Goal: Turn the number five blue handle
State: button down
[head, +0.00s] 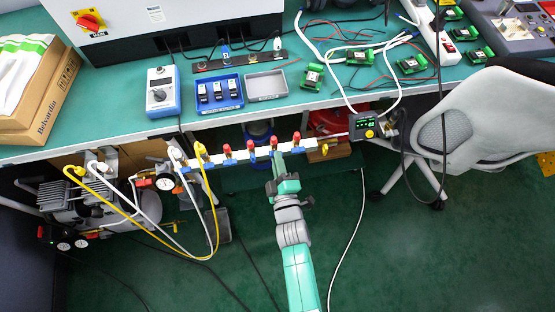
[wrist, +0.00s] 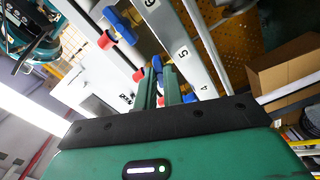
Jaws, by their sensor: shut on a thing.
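The white valve manifold (head: 240,157) runs along the table's front edge, with red and blue parts in a row. In the wrist view its label strip (wrist: 190,50) shows the numbers 6, 5 and 4. My gripper (head: 275,163) is at the manifold, right of its middle. In the wrist view my gripper (wrist: 158,77) has its two green fingers shut on the blue handle (wrist: 157,64) beside the number 5. The fingers hide part of this handle. Another blue handle (wrist: 117,18) sits near the number 6, apart from the fingers.
Yellow and white hoses (head: 205,190) hang at the manifold's left end, near a compressor (head: 75,205). A small display box (head: 364,126) is at its right end, and an office chair (head: 465,125) stands further right. A cardboard box (wrist: 285,70) shows in the wrist view.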

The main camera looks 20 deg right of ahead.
jog(key=m+p, duration=0.2)
jog(key=m, duration=1.1)
jog(key=shift+p, duration=0.35)
jog(key=shift+m, duration=0.3)
jog(key=c, duration=1.5)
grip_release()
jog(key=shift+s, duration=0.1)
jog(key=p+v, duration=0.2)
jog(key=v, duration=0.5)
jog(key=shift+s+a, duration=0.1)
jog(key=shift+s, duration=0.25)
